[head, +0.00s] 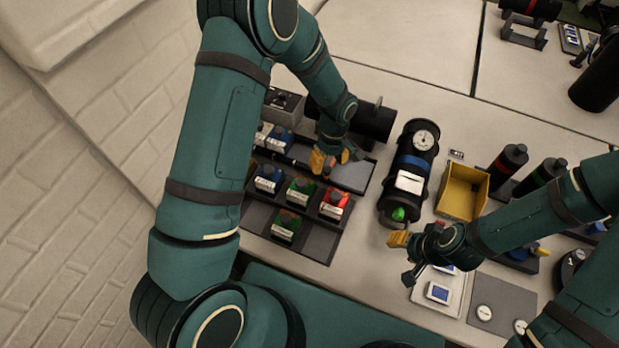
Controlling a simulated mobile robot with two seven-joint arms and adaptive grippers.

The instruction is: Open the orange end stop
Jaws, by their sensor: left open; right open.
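A black cylinder (411,163) with a round gauge, a blue band and a white label lies on the table right of centre. A green piece (398,214) shows at its near end. I cannot make out an orange end stop for certain; orange-yellow shows at both grippers' fingers. My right gripper (401,258) is open just below the cylinder's green end, apparently apart from it and with nothing visible between its fingers. My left gripper (329,161) is open over the rack at the left of the cylinder, and its fingers are partly hidden by the wrist.
A dark rack (316,242) holds several blue, green and red labelled blocks. A yellow bin (463,192) stands right of the cylinder. Red-banded (509,160) and green-banded (549,173) black cylinders stand farther right. A grey mat (503,303) lies near the front.

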